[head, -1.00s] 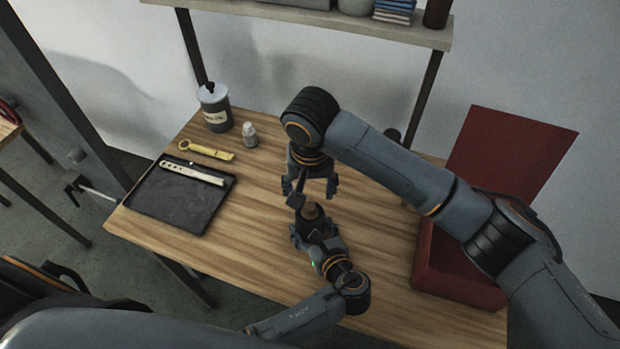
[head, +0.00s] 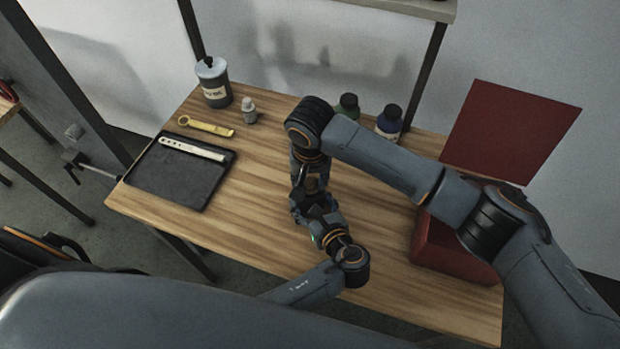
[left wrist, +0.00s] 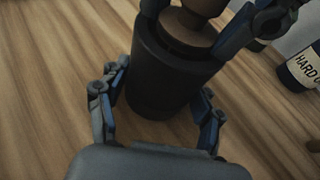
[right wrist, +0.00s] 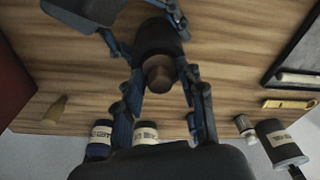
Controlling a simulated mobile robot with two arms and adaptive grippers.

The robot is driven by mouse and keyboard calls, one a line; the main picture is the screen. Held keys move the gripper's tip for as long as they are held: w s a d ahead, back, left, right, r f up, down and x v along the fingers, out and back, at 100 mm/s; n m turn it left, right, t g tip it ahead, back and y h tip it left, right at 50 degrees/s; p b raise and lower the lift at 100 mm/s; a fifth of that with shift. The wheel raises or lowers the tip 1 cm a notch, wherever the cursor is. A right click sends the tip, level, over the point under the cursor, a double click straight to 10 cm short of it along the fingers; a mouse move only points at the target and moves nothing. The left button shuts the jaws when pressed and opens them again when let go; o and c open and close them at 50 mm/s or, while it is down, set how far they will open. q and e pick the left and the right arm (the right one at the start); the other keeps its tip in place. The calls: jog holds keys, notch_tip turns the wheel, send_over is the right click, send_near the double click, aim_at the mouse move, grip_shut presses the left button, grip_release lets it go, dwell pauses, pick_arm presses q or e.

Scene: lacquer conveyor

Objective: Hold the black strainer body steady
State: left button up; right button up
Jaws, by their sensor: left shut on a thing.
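The black strainer body (left wrist: 165,75) stands on the wooden table as a dark cylinder with a brown top piece (left wrist: 185,28). My left gripper (left wrist: 160,105) is shut on its sides, one finger on each side. In the right wrist view, the body (right wrist: 158,38) is seen from above with the brown top (right wrist: 158,74) facing the camera. My right gripper (right wrist: 161,82) is open, its fingers apart on either side of the brown top. In the head view, my left gripper (head: 312,203) and right gripper (head: 309,178) meet, mostly hiding the body.
A black tray (head: 178,190) with a pale strip (head: 192,149) lies left, near a yellow wrench (head: 206,126), a labelled canister (head: 214,84) and a small bottle (head: 249,112). Two dark bottles (head: 389,122) stand at the back. A red box (head: 437,258) is right.

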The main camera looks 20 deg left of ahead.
pick_arm(q)
jog(key=shift+f, duration=0.1)
pick_arm(e)
jog(key=c, duration=0.3)
jog(key=o, duration=0.4)
grip_shut()
jog(key=shift+r, duration=4)
jog(key=shift+r, duration=0.15)
pick_arm(q)
jog(key=o, duration=1.5)
pick_arm(e)
notch_tip(320, 180, up, 3)
jog(key=shift+f, duration=0.15)
pick_arm(q)
jog(key=shift+s, duration=0.1)
jog(key=v, duration=1.2)
